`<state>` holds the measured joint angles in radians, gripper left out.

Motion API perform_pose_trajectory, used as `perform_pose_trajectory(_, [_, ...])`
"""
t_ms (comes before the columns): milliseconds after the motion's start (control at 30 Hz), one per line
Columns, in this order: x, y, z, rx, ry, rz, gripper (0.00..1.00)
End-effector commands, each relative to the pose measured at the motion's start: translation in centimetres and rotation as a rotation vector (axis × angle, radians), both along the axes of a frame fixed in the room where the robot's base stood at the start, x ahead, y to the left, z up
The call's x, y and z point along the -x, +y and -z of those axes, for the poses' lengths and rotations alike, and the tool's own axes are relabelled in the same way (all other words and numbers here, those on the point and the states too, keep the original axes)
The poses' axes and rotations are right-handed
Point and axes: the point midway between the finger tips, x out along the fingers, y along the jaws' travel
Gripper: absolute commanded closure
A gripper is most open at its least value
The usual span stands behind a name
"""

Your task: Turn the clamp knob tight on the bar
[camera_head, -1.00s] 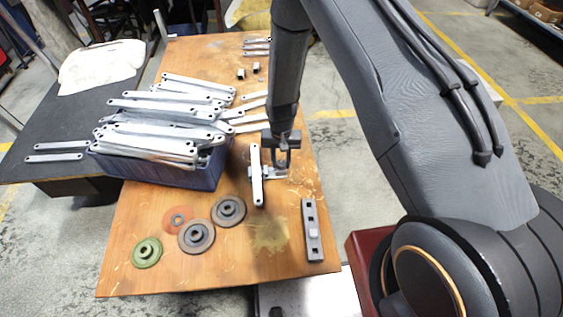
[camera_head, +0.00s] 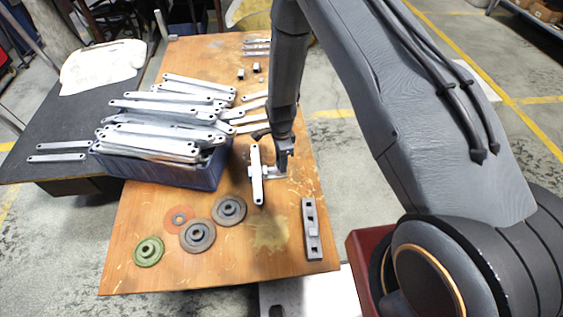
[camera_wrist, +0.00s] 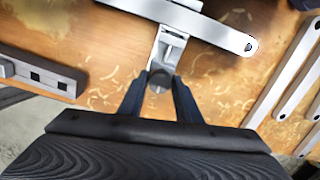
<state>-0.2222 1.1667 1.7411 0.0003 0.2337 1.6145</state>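The bar (camera_head: 257,178) is a pale metal strip with a hole at each end, lying on the wooden table; it also crosses the top of the wrist view (camera_wrist: 190,22). A small metal clamp (camera_wrist: 168,48) sits against its side. The clamp's dark round knob (camera_wrist: 159,77) is between my fingertips, which appear to touch it on both sides. My gripper (camera_head: 281,168) is just right of the bar in the head view and low over the table; in the wrist view (camera_wrist: 160,80) its fingers look shut on the knob. The screw's tightness cannot be seen.
A blue bin (camera_head: 155,172) heaped with metal bars stands left of the clamp. Loose bars lie beside it. Several discs (camera_head: 197,235) lie in front. A grey block with square holes (camera_head: 311,228) lies at the table's right edge.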

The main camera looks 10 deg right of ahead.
Motion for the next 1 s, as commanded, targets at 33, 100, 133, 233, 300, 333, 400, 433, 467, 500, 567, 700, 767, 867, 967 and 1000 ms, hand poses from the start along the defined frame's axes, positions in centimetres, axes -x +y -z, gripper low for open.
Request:
perform_pose_trajectory(33, [0.0,0.0,0.0,0.0,0.0,-0.003,0.6])
perform_pose_trajectory(100, [0.0,0.0,0.0,0.0,0.0,-0.005,0.59])
perform_pose_trajectory(133, [0.0,0.0,0.0,0.0,0.0,-0.005,0.59])
perform_pose_trajectory(233, [0.0,0.0,0.0,0.0,0.0,-0.006,0.59])
perform_pose_trajectory(300, [0.0,0.0,0.0,0.0,0.0,-0.007,0.59])
perform_pose_trajectory(333, [0.0,0.0,0.0,0.0,0.0,-0.007,0.59])
perform_pose_trajectory(400, [0.0,0.0,0.0,0.0,0.0,-0.007,0.59])
perform_pose_trajectory(433, [0.0,0.0,0.0,0.0,0.0,-0.007,0.59])
perform_pose_trajectory(467, [0.0,0.0,0.0,0.0,0.0,-0.007,0.59])
perform_pose_trajectory(500, [0.0,0.0,-0.1,0.0,0.0,-0.008,0.59])
perform_pose_trajectory(567, [0.0,0.0,-0.4,0.0,0.0,-0.008,0.59])
perform_pose_trajectory(700, [0.0,0.0,-1.6,0.0,-0.001,-0.008,0.59])
perform_pose_trajectory(767, [0.0,0.0,-2.3,0.0,-0.002,-0.008,0.59])
perform_pose_trajectory(867, [0.0,0.0,-3.4,0.0,-0.001,-0.008,0.59])
perform_pose_trajectory(967, [0.1,0.0,-4.5,0.0,0.0,-0.008,0.59])
perform_pose_trajectory(1000, [0.1,0.0,-4.9,0.0,0.0,-0.008,0.59])
